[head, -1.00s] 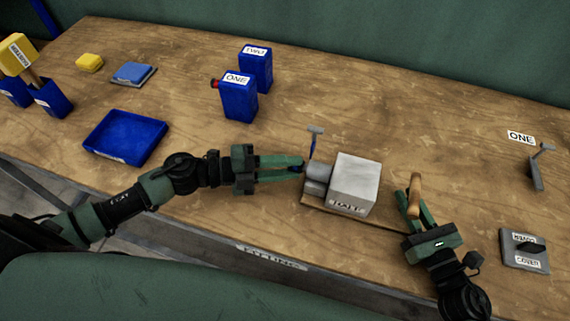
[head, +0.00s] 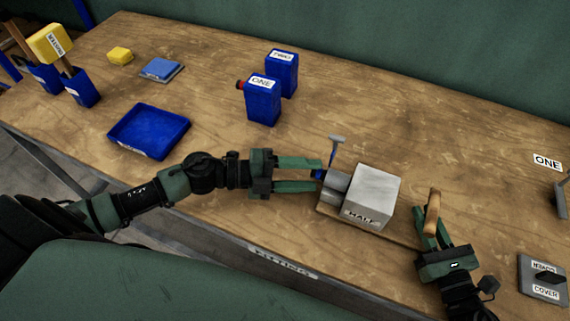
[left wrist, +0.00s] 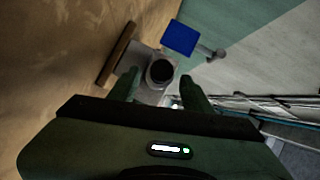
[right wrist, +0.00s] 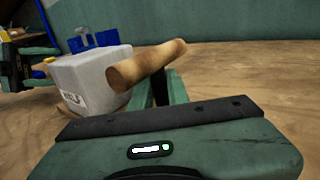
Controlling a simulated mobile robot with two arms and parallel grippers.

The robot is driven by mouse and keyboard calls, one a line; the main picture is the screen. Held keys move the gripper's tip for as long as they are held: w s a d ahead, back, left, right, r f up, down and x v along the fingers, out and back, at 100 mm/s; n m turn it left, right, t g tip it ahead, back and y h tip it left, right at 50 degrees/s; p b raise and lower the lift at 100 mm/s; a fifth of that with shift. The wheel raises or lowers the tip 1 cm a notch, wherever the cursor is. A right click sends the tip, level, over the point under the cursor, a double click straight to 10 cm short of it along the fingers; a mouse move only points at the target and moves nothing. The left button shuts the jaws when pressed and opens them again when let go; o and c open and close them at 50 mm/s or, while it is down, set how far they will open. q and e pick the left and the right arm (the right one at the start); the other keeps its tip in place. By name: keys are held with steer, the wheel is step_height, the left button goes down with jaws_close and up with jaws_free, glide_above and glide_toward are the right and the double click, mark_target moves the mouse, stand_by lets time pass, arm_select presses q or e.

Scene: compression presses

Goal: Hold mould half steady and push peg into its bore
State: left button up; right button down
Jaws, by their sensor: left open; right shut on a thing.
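The mould half is a pale grey block (head: 366,192) labelled HALF, with a round boss (head: 336,185) on its left side. The left wrist view shows a dark round bore (left wrist: 160,72) in the boss's end face. My left gripper (head: 319,175) is open at that end, its fingers on either side of it; whether they touch is unclear. My right gripper (head: 432,222) is shut on a wooden peg (head: 432,212), to the right of the block and apart from it. The right wrist view shows the peg (right wrist: 148,63) crosswise beyond the fingers, with the block (right wrist: 92,78) behind it.
Blue containers (head: 262,102) stand behind, a blue tray (head: 150,131) lies left, and a grey cover plate (head: 544,277) lies right.

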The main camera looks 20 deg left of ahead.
arm_select(q)
steer(key=v, duration=1.1)
stand_by(0.6)
arm_select(e)
steer(key=c, duration=1.3)
jaws_free()
steer(key=v, duration=1.2)
